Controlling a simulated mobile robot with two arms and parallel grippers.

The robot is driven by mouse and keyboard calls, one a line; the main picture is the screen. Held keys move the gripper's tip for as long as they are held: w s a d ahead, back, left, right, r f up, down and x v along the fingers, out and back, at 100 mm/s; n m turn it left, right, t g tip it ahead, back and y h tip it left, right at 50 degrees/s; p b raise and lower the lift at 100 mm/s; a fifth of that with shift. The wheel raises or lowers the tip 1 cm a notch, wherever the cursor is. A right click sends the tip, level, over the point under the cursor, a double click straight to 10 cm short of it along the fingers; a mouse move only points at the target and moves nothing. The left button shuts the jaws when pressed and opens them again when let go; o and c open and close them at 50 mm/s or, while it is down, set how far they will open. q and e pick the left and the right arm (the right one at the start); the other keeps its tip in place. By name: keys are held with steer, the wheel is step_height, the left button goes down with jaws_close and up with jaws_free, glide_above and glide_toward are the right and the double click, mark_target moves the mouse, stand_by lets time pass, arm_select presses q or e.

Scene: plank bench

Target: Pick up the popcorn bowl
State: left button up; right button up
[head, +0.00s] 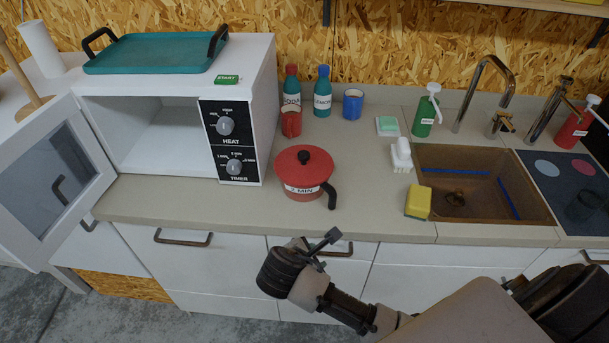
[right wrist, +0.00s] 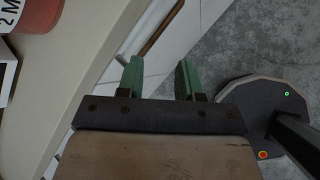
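No open bowl of popcorn shows. A red pot-like bowl (head: 304,188) with a red lid, black knob, black side handle and a "2 MIN" label stands on the counter, right of the microwave. A cut-off part of the red bowl (right wrist: 48,14) shows at the top left of the right wrist view. My right gripper (right wrist: 158,66) has its two green fingers apart with nothing between them, away from the bowl. In the head view my right arm hangs in front of the counter's front edge, below the bowl. My left gripper is not in view.
A white microwave (head: 254,82) with its door (head: 48,170) open stands left, a teal tray (head: 155,52) on top. Soda and lemonade bottles, a red cup (head: 291,124) and a blue cup (head: 353,104) stand behind the bowl. A yellow sponge (head: 418,202) and sink lie right.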

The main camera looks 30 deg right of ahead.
mark_target(330, 202)
steer(key=w+d+r+n+h, duration=0.1)
steer(key=w+d, duration=0.1)
steer(key=w, duration=0.1)
steer(key=w+d+r+n+t+h, duration=0.1)
steer(key=w+d+n+h, duration=0.1)
steer(key=w, duration=0.1)
steer(key=w+d+n+h, duration=0.2)
steer(key=w+d, duration=0.1)
steer(key=shift+r+p, duration=0.35)
steer(key=shift+r, duration=0.05)
steer(key=shift+w+d+f, duration=0.15)
steer(key=shift+d, duration=0.1)
steer(key=x, duration=0.2)
steer(key=r+p+x, duration=0.1)
steer(key=x, duration=0.1)
steer(key=shift+w+d+f, duration=0.2)
steer(key=shift+w+d, duration=0.05)
steer(key=shift+d, duration=0.2)
steer(key=shift+w+d+f, duration=0.15)
steer(key=shift+d+f, duration=0.05)
jaws_close()
